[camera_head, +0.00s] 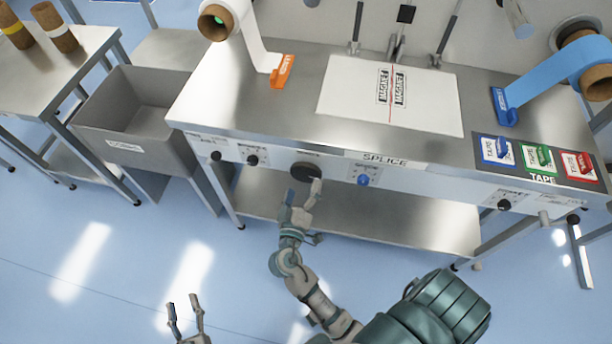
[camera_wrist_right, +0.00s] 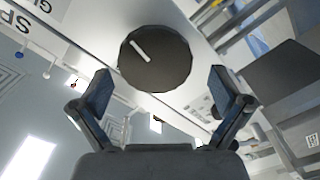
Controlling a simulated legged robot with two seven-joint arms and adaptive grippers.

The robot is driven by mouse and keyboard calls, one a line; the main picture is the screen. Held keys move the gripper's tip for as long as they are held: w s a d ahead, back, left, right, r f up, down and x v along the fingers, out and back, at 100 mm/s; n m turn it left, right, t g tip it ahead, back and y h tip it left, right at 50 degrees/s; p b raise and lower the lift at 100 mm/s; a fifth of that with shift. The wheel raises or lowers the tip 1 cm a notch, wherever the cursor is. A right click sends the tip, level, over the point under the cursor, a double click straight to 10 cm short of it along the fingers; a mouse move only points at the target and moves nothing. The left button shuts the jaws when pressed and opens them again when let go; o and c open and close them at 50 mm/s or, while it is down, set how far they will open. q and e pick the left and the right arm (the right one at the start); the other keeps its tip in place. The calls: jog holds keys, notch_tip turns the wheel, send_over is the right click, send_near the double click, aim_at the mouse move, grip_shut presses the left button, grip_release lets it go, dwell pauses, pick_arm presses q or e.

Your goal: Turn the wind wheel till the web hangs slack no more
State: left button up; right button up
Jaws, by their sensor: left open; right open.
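The dark round wheel (camera_head: 299,171) sits on the front panel of the steel table. In the right wrist view the wheel (camera_wrist_right: 170,72) shows a white line on its face. My right gripper (camera_head: 302,196) is open just in front of the wheel; its fingers (camera_wrist_right: 158,85) stand apart, with the wheel beyond and between them, and contact cannot be told. My left gripper (camera_head: 187,305) is open and empty, low over the floor. A white web (camera_head: 253,42) runs from a roll to an orange clamp (camera_head: 282,71). A blue web (camera_head: 555,78) runs from a roll to a blue clamp (camera_head: 503,108). Neither shows a clear sag.
A blue knob (camera_head: 363,180) and a small black knob (camera_head: 252,160) flank the wheel. A printed white sheet (camera_head: 340,88) lies on the table top. Tape holders (camera_head: 540,158) sit at the right. A grey bin (camera_head: 127,128) stands left. The floor in front is clear.

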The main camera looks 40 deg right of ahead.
jog(key=v, duration=0.3)
jog(key=shift+a, duration=0.15)
dwell(0.3)
dwell(0.4)
